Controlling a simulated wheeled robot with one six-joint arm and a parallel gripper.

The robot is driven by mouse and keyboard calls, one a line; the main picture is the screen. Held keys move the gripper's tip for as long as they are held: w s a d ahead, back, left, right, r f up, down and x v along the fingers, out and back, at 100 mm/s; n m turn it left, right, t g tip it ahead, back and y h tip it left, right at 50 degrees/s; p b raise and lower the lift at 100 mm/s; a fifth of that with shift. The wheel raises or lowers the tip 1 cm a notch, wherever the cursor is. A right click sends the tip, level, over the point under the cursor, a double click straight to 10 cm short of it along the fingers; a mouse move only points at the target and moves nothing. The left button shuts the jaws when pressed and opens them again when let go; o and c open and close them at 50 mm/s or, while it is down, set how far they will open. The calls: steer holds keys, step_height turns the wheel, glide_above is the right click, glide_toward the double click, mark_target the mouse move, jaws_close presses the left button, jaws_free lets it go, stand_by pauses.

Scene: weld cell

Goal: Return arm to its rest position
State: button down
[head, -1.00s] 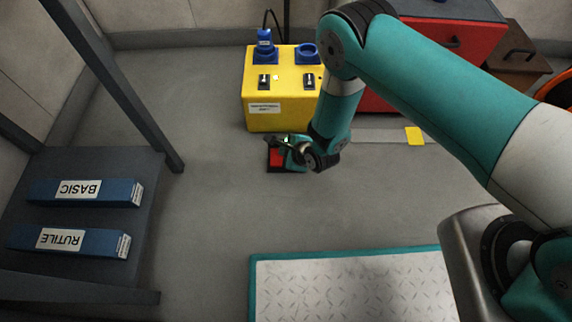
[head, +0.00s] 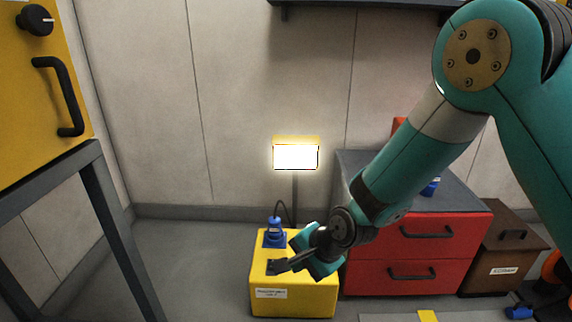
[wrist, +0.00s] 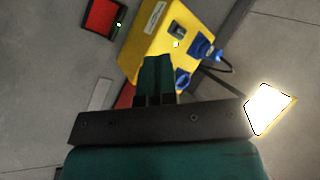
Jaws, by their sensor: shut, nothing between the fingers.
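My gripper (head: 296,264) shows in the head view in front of the yellow power box, hiding part of its top and right side. In the wrist view my gripper's fingers (wrist: 157,78) are together with nothing between them. My teal and grey arm reaches in from the right side of the head view, bent at the elbow. The yellow box (head: 290,302) stands on the floor and carries a blue plug (head: 274,233) with a cable. It also shows in the wrist view (wrist: 150,45).
A lit lamp (head: 296,157) stands behind the box. A red drawer cabinet (head: 418,246) and a brown case (head: 505,255) are to the right. A yellow cabinet on a dark frame (head: 45,85) is at left. A red pedal-like pad (wrist: 102,16) lies on the floor.

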steer(key=s+d+r+n+g+p, duration=0.1)
steer(key=s+d+r+n, duration=0.2)
steer(key=r, duration=0.5)
steer(key=s+d+r+n+p, duration=0.2)
steer(key=s+r+n, duration=0.25)
steer(key=r, duration=0.45)
steer(key=s+d+r+n+g+p, duration=0.1)
steer(key=s+d+r+n, duration=0.15)
steer(key=s+r, duration=0.2)
steer(key=s+d+r+n+g+h+p, duration=0.1)
steer(key=s+d+r+n, duration=0.15)
steer(key=s, duration=0.35)
steer(key=s+d+r+n+p, duration=0.1)
steer(key=s+d+r+n, duration=0.1)
steer(key=s+r+n, duration=0.25)
step_height(320, 180, up, 37)
steer(key=m+p, duration=0.1)
steer(key=p, duration=3.6)
steer(key=shift+s+p, duration=0.25)
steer(key=shift+p, duration=0.15)
